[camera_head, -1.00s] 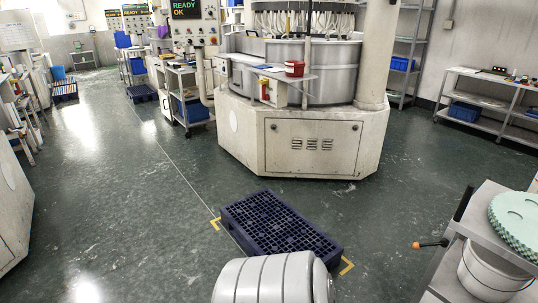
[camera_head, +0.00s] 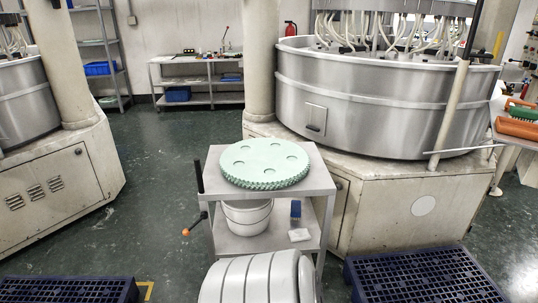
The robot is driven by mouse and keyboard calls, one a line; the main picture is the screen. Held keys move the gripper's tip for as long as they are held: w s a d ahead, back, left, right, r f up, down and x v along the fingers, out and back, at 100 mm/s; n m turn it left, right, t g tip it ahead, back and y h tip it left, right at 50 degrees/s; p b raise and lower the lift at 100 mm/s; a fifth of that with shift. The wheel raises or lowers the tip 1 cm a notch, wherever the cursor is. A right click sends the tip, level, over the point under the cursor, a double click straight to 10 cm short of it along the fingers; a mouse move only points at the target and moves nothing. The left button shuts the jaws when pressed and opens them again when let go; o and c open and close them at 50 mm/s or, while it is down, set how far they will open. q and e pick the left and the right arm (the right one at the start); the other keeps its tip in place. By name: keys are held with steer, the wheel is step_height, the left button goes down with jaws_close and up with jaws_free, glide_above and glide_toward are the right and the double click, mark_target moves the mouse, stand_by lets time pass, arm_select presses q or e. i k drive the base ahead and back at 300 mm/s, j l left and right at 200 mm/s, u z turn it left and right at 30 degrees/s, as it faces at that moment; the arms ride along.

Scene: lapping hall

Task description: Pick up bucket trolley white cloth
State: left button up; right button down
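The grey trolley (camera_head: 318,180) stands in the middle of the head view, in front of a large lapping machine. A white bucket (camera_head: 247,218) stands on its lower shelf, partly hidden by the top shelf. A small white folded cloth (camera_head: 299,235) lies to the right of the bucket, near the shelf's front edge. A blue item (camera_head: 295,209) stands just behind the cloth. A pale green toothed disc (camera_head: 265,163) lies on the top shelf. Neither of my grippers is in view.
Dark blue pallets lie on the floor at the lower left (camera_head: 68,290) and lower right (camera_head: 425,276). The machine (camera_head: 385,95) stands close behind and right of the trolley. An orange-tipped handle (camera_head: 187,231) sticks out left.

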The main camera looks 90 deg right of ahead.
mark_target(298, 234)
steer(key=z, duration=3.05)
